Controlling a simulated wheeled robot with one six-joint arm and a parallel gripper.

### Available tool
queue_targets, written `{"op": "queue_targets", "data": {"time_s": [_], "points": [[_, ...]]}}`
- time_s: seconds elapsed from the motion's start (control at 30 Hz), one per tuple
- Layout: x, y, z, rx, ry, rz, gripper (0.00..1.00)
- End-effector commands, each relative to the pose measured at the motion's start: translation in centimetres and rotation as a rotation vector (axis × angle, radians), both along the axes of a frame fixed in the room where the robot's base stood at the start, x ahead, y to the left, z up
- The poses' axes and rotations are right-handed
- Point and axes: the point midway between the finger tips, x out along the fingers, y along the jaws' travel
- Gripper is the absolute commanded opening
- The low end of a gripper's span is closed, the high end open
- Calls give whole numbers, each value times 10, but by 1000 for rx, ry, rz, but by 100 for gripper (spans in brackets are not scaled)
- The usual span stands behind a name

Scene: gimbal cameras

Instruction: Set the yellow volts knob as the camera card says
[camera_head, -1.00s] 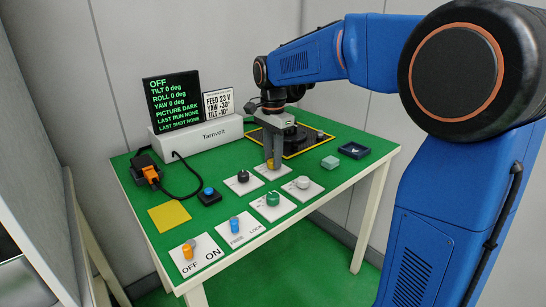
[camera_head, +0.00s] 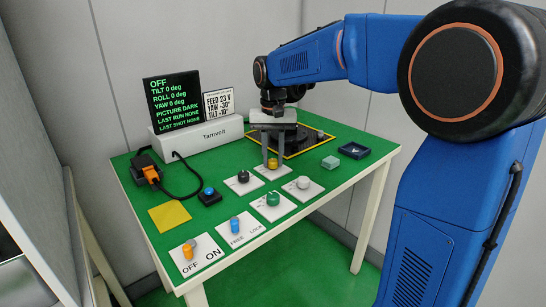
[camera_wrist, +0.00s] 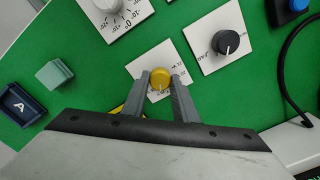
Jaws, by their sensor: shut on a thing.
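The yellow volts knob (camera_head: 272,163) stands on a white plate (camera_head: 283,173) toward the back middle of the green table. My gripper (camera_head: 272,165) reaches down over it from behind. In the wrist view the yellow knob (camera_wrist: 158,78) sits between the two grey fingertips (camera_wrist: 160,80), which are shut on its sides. The knob's scale is mostly hidden by the fingers. The camera card (camera_head: 218,104) stands beside the screen and reads FEED 23 V, YAW -30°, TILT, the last value being small. The screen (camera_head: 173,101) reads OFF, with tilt, roll and yaw at 0 deg and PICTURE DARK.
A black knob (camera_head: 243,177), a green knob (camera_head: 272,198) and a white knob (camera_head: 303,183) stand close by on plates. Orange (camera_head: 188,250) and blue (camera_head: 235,225) switches are in front. A pale green block (camera_head: 330,162) and a dark tray (camera_head: 355,150) lie right.

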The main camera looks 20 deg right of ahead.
Motion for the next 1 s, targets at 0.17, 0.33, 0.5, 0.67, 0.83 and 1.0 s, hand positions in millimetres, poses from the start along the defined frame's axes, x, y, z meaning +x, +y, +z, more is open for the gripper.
{"op": "queue_targets", "data": {"time_s": [0.17,0.33,0.5,0.67,0.83,1.0], "points": [[0,0,0,1,-1,167,4],[0,1,0,0,-1,328,4],[0,1,0,0,-1,489,4],[0,1,0,0,-1,637,4],[0,1,0,0,-1,777,4],[0,1,1,0,-2,887,4]]}}
